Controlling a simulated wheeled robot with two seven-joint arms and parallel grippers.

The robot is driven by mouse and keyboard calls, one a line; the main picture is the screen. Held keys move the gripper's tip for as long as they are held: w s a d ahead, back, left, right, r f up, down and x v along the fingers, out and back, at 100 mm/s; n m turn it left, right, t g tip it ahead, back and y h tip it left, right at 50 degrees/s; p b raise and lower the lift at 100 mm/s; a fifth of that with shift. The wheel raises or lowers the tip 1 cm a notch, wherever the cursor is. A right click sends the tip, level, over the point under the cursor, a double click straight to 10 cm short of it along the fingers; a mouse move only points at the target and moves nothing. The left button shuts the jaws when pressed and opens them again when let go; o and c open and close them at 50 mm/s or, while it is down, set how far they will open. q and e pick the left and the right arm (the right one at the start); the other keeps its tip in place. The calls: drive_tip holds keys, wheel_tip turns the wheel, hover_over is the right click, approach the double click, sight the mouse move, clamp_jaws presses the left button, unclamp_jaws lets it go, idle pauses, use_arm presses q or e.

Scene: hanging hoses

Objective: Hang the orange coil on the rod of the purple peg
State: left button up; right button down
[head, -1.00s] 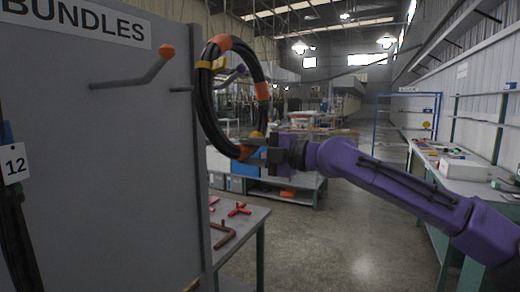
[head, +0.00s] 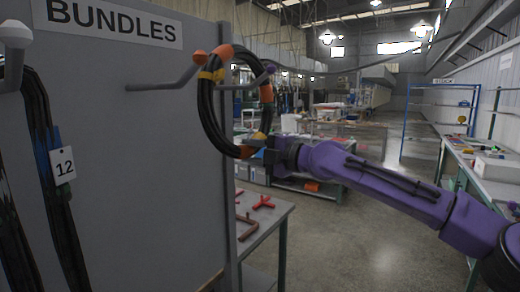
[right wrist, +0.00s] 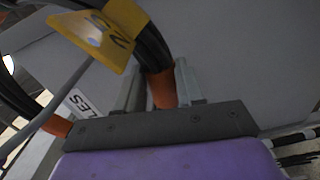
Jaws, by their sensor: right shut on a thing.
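The orange coil (head: 207,115) is a black hose ring with orange bands and a yellow tag. My right gripper (head: 256,146) is shut on its lower side and holds it upright beside the grey board. In the right wrist view, the fingers (right wrist: 160,88) close around an orange band (right wrist: 161,90). The purple peg has a purple tip (head: 270,69), which shows at the coil's upper right edge. Its grey rod (head: 238,86) shows across the coil's opening. I cannot tell whether the rod passes through the ring. My left gripper is not in view.
A peg with an orange tip (head: 200,57) projects from the board (head: 130,150) left of the coil. A white-tipped peg (head: 15,35) at far left carries dark hoses with a tag marked 12 (head: 63,165). A table with red parts (head: 262,203) stands below.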

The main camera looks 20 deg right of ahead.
drive_tip(key=shift+w+a+f+b, duration=0.25)
drive_tip(key=shift+f+b, duration=0.4)
drive_tip(key=shift+b, duration=0.15)
drive_tip(key=shift+w+a+f+b, duration=0.2)
drive_tip(key=shift+w+f+b, duration=0.1)
drive_tip(key=shift+f+b, duration=0.3)
drive_tip(key=shift+w+a+f+b, duration=0.25)
drive_tip(key=shift+f+b, duration=0.2)
drive_tip(key=shift+f, duration=0.15)
drive_tip(key=shift+d, duration=0.1)
